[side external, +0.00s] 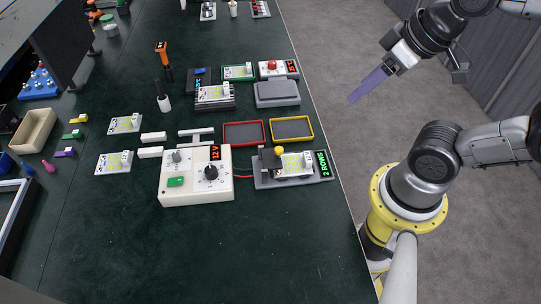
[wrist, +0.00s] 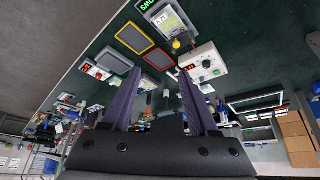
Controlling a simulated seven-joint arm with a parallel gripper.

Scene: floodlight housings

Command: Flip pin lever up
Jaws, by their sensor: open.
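A lever with a yellow knob (side external: 279,151) stands at the left part of a grey fixture (side external: 262,183) near the table's right edge. I take it as the pin lever; the yellow knob also shows in the wrist view (wrist: 177,44). A white-labelled module (side external: 293,164) sits in the fixture beside it, with a green-lit display (side external: 322,163) to the right. My gripper (side external: 354,98) is open and empty, with long purple fingers. It is raised in the air beyond the table's right edge, well apart from the lever. Both fingers show apart in the wrist view (wrist: 159,71).
A white control box (side external: 196,188) with a black knob and "12 V" display stands left of the fixture. A red-rimmed tray (side external: 244,133) and a yellow-rimmed tray (side external: 292,129) lie behind. The green table (side external: 240,255) is clear in front.

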